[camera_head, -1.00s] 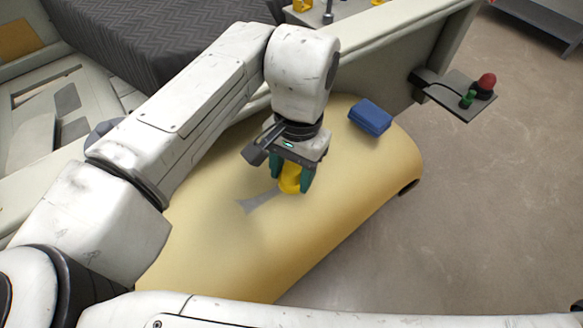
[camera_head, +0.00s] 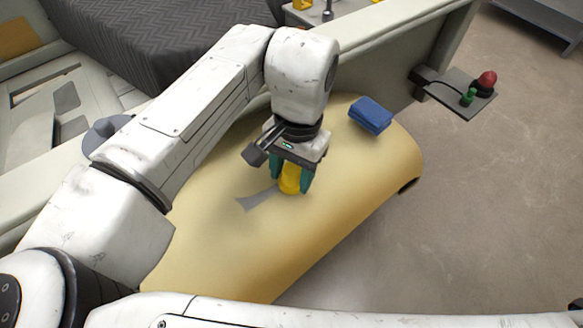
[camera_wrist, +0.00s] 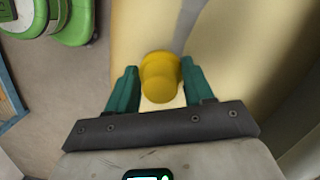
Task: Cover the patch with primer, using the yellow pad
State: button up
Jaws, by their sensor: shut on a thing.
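My gripper (camera_head: 291,180) is shut on the yellow pad (camera_head: 289,182), a round knob-like piece between its green fingers. The yellow pad also shows in the wrist view (camera_wrist: 160,76). The pad is down at the surface of a curved, tan-yellow panel (camera_head: 235,250); whether it touches is hard to tell. A grey patch (camera_head: 257,200) shows on the panel just left of the pad. Part of the patch may be hidden behind the pad and fingers.
A blue block (camera_head: 370,115) lies on the panel's far right end. A small shelf (camera_head: 458,100) with a red ball-shaped thing (camera_head: 487,79) and a green piece (camera_head: 467,97) sticks out at right. Open floor lies right of the panel. A green rounded object (camera_wrist: 60,20) shows in the wrist view.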

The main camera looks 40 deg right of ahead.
jog(key=shift+f+b, duration=0.35)
jog(key=shift+f, duration=0.35)
